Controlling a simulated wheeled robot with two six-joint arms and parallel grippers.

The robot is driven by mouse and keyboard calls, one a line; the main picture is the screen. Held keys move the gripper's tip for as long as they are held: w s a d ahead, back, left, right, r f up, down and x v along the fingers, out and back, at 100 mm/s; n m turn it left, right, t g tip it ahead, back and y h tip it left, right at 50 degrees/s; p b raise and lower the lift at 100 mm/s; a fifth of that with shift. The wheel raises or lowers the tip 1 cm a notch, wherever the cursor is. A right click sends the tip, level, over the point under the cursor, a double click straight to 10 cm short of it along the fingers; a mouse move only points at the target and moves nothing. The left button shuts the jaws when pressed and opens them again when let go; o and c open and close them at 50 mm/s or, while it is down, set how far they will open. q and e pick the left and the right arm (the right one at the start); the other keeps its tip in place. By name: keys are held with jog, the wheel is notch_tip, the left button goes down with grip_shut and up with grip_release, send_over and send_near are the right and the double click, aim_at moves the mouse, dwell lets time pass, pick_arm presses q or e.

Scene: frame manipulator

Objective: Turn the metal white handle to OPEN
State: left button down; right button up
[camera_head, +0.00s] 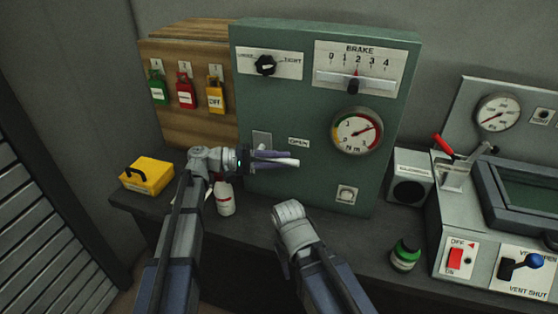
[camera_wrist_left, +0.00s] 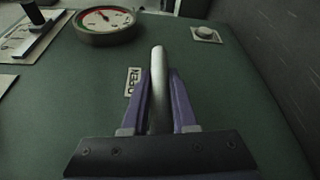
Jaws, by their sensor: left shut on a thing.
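The white metal handle (camera_head: 291,163) sticks out to the right, roughly level, on the front of the green panel (camera_head: 290,110). The OPEN label (camera_head: 298,142) is just above its free end. My left gripper (camera_head: 272,157) is shut on the handle, with its purple fingers along both sides. In the left wrist view the handle (camera_wrist_left: 158,70) lies between the fingers (camera_wrist_left: 158,100), its rounded tip reaching past them. The OPEN label (camera_wrist_left: 133,82) is beside it there. The handle's pivot is hidden by the gripper. Of my right arm only links show; its fingers are not seen.
A red-green gauge (camera_head: 357,131) is right of the handle, and a black knob (camera_head: 265,65) and brake slider (camera_head: 354,86) are above. A white bottle (camera_head: 225,199) stands below my left gripper.

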aim_at(269, 159)
pick_arm(q)
jog(key=c, duration=0.7)
grip_release()
jog(key=shift+s+a+r, duration=0.1)
jog(key=shift+a+r, duration=0.05)
jog(key=shift+a, duration=1.85)
jog(key=shift+a+r, duration=0.15)
jog(key=shift+a, duration=1.8)
